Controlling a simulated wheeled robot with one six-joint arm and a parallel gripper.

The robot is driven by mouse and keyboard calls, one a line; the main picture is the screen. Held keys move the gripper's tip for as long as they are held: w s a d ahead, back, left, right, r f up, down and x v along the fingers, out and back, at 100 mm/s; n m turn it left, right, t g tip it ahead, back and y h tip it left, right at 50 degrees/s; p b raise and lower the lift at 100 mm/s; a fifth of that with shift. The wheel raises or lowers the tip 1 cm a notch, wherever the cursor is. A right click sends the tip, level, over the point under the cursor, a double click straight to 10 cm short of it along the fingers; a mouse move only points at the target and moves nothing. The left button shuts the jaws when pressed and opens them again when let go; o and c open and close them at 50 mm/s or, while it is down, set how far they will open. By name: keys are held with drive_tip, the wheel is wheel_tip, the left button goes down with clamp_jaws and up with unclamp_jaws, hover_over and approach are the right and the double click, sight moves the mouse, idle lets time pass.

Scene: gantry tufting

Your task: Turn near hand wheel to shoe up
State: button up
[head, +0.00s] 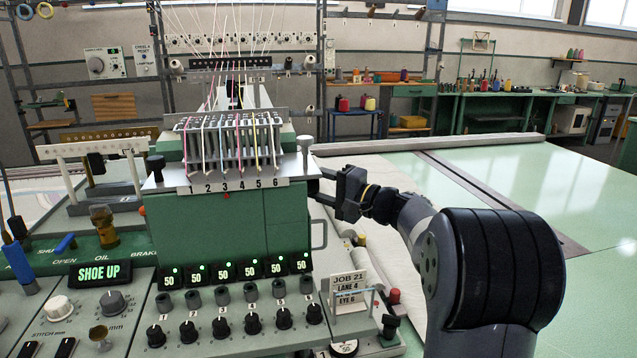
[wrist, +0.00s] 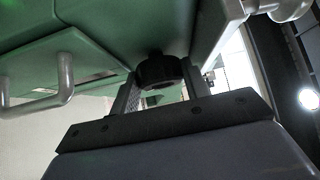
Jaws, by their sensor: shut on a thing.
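My gripper (head: 328,187) reaches in from the right to the right side of the green machine head (head: 230,230). In the wrist view, the fingers of my gripper (wrist: 160,88) stand on both sides of a dark round hand wheel (wrist: 158,70) and are shut on it. The wheel sits under the green housing. In the head view the wheel is hidden or too small to make out behind the fingers.
A metal loop handle (head: 319,234) sticks out of the head below my gripper; it also shows at left in the wrist view. A job card stand (head: 348,290) and a red button (head: 394,296) are at lower front. The pale green table (head: 500,180) at right is clear.

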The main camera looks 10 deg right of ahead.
drive_tip(key=o, duration=0.9)
drive_tip(key=shift+c, duration=0.2)
drive_tip(key=shift+o, duration=0.6)
drive_tip(key=shift+r, duration=0.15)
